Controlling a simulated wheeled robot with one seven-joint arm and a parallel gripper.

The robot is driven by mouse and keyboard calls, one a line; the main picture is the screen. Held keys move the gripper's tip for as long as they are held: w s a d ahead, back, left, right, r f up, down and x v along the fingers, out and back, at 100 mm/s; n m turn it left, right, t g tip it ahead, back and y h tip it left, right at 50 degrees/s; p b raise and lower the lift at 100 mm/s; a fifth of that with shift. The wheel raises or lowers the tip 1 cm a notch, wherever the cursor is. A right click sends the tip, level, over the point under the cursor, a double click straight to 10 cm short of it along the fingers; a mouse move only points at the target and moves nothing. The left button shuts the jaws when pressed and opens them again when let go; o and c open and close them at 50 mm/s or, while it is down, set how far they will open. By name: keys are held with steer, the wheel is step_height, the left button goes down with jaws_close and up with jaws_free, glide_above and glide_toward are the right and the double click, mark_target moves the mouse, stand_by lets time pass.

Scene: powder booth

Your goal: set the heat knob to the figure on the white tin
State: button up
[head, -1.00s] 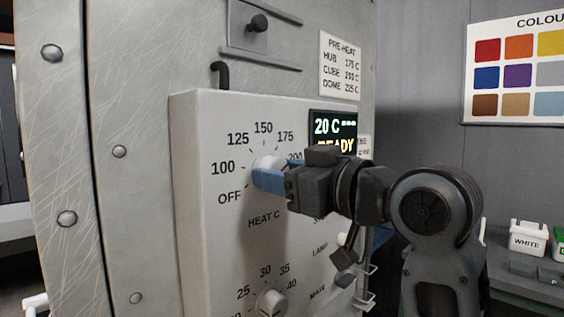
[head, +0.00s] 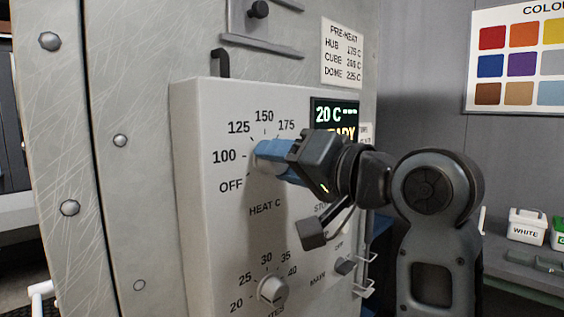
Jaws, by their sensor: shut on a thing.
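The heat knob (head: 260,156) is a pale dial on the grey control box, in the head view left of centre. Figures OFF, 100, 125, 150 and 175 show around it; the right side of the scale is behind my gripper. My gripper (head: 267,155) has blue fingers and is shut on the knob. The knob's pointer is hidden, so its setting cannot be read. The white tin (head: 527,226) stands on a shelf at the far right. It reads WHITE; no figure on it is legible.
A display (head: 334,121) reads 20 C and READY, partly covered by my arm. A minutes knob (head: 272,290) sits below. A pre-heat card (head: 344,54) lists HUB, CUBE and DOME temperatures. A lever (head: 314,232) juts out under my gripper. A colour chart (head: 520,62) hangs at right.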

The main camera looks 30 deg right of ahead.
steer(key=shift+m, duration=1.2)
steer(key=o, duration=1.1)
steer(key=shift+c, duration=0.2)
